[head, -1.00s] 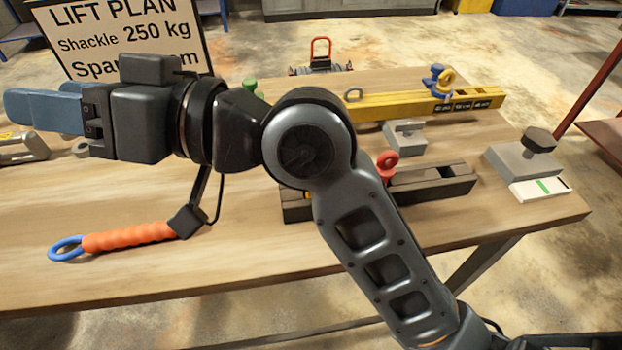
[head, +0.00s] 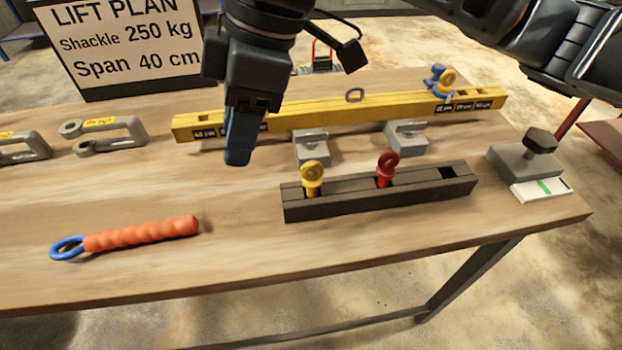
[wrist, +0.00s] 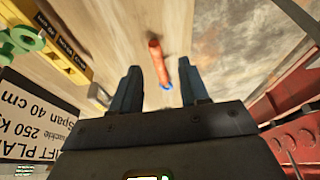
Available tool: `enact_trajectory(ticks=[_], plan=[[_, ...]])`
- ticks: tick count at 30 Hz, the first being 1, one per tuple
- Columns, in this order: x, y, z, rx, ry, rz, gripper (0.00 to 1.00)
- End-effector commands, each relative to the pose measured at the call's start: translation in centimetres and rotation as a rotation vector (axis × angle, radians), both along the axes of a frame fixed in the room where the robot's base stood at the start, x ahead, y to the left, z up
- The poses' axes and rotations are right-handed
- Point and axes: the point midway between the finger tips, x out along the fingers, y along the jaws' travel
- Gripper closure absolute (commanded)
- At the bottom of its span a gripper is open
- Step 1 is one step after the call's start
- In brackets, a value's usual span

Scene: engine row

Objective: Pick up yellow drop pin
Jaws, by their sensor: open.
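The yellow drop pin (head: 312,176) stands upright in the left part of a dark slotted rack (head: 375,201), its ring head on top. A red pin (head: 387,168) stands in the same rack to its right. My gripper (head: 239,150) hangs over the table, up and to the left of the yellow pin in the head view, apart from it. In the wrist view my gripper's two blue-grey fingers (wrist: 158,90) stand apart with nothing between them that they grip. The yellow pin is not visible in the wrist view.
A yellow spreader beam (head: 300,118) with a blue shackle lies behind the rack on grey blocks (head: 311,148). An orange-handled tool (head: 140,234) lies at the front left. Grey shackles (head: 105,135) and a lift plan sign (head: 125,45) are at the left. A grey clamp block (head: 525,160) is at the right.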

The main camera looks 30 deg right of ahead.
Motion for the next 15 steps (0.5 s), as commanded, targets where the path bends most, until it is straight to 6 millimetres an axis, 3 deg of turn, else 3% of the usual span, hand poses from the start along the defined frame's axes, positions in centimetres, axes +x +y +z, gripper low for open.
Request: enact_trajectory(ticks=[1,3,6,10,15], plan=[[0.0,-2.1,-0.1,-0.079,0.018,-0.01,0.55],[-0.4,-4.5,-0.3,-0.168,0.05,-0.021,0.55],[-0.8,-7.1,-0.3,-0.262,0.087,-0.035,0.55],[-1.2,-8.7,-0.3,-0.323,0.113,-0.044,0.55],[-1.3,-9.1,-1.5,-0.333,0.121,-0.047,0.55]])
